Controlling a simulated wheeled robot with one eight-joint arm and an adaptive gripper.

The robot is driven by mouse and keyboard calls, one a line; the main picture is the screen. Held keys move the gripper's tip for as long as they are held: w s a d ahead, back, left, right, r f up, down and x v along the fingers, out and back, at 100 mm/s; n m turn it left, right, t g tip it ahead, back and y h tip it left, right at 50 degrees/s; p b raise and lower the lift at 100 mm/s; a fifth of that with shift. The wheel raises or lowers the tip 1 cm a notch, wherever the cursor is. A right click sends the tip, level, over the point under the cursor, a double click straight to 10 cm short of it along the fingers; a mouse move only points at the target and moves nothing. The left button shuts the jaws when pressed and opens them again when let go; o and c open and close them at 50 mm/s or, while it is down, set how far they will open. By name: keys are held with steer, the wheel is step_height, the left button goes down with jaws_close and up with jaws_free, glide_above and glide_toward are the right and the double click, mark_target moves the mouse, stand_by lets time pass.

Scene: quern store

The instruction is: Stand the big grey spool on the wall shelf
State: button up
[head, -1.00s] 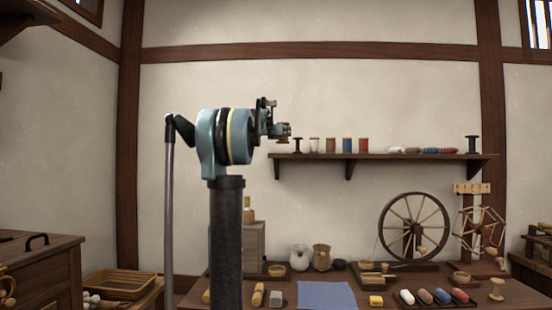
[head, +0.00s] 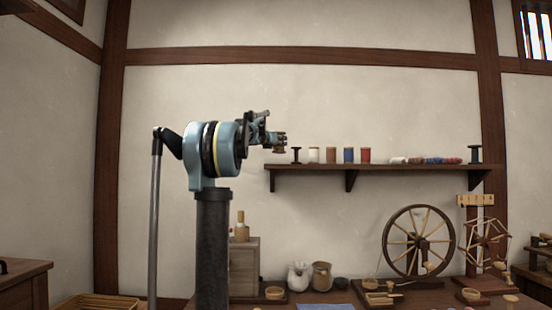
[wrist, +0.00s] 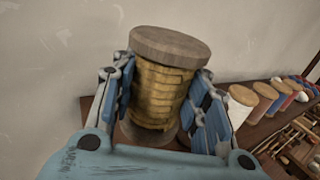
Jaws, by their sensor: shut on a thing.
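A big spool with grey-brown wooden ends and ochre winding (wrist: 160,88) is between the fingers of my gripper (wrist: 163,105) in the wrist view. My gripper is shut on it, with blue finger pads on both sides; the spool looks roughly upright, a little tilted in the picture. In the head view my gripper (head: 279,142) holds it above the left end of the wall shelf (head: 385,168), with a small gap over the board. A dark spool (head: 296,154) stands on the shelf just right of the gripper in that view. The held spool's lower end is partly hidden.
On the shelf stand a cream spool (head: 314,155), a brown one (head: 331,155), a blue one (head: 349,155) and a red one (head: 365,155). Small rolls (head: 428,160) and a dark spool (head: 475,153) are farther right. A spinning wheel (head: 417,240) stands below.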

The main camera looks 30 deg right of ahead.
mark_target(276, 152)
steer(key=shift+a+f, duration=0.1)
steer(key=shift+f, duration=2.55)
steer(key=o, duration=1.2)
steer(key=v, duration=1.2)
